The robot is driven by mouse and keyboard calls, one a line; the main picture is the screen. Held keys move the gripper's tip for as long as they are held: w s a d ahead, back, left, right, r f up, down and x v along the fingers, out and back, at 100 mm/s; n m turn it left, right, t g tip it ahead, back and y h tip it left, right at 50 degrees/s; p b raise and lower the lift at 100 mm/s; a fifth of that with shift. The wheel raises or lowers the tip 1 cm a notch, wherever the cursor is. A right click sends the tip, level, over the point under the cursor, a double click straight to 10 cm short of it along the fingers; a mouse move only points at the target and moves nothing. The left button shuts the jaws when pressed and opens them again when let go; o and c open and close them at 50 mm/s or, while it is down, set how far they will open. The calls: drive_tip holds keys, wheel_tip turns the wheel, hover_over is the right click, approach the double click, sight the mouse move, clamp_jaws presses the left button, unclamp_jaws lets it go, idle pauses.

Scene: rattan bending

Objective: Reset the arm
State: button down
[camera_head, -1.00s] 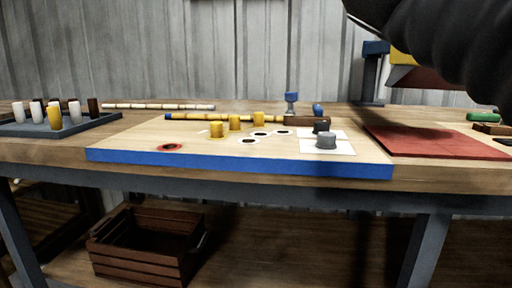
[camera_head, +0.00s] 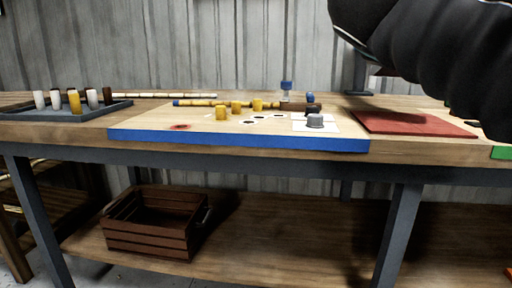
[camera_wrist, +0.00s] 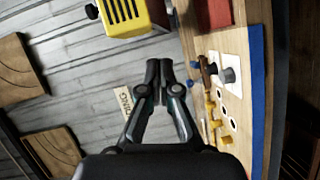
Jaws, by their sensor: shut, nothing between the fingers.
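My gripper (camera_wrist: 160,78) shows in the wrist view with its two dark fingertips together and nothing between them. It is tilted over the scene, apart from the bench and touching nothing that I can see. In the head view my dark arm fills the upper right, and the fingers cannot be made out there.
The blue-edged board (camera_head: 240,140) on the bench holds yellow pegs (camera_head: 222,113), a rattan pole (camera_head: 205,103) and a grey knob (camera_head: 315,121). A peg tray (camera_head: 60,114) is left, a red mat (camera_head: 410,122) right, a crate (camera_head: 150,240) below. A yellow machine (camera_wrist: 125,17) stands near the wall.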

drive_tip(key=a+f+m+g+y+p, duration=0.1)
drive_tip(key=a+f+m+g+y, duration=0.15)
drive_tip(key=f, duration=0.85)
drive_tip(key=a+f+m+g+y+p, duration=0.1)
drive_tip(key=a+f+g+y, duration=0.15)
drive_tip(key=f, duration=0.85)
drive_tip(key=s+f+m+g+y+p, duration=0.3)
drive_tip(key=s+f+m+p, duration=0.2)
drive_tip(key=s+f, duration=0.6)
drive_tip(key=shift+d+f+m+y, duration=0.15)
drive_tip(key=shift+f+m+y, duration=0.3)
drive_tip(key=shift+f, duration=1.3)
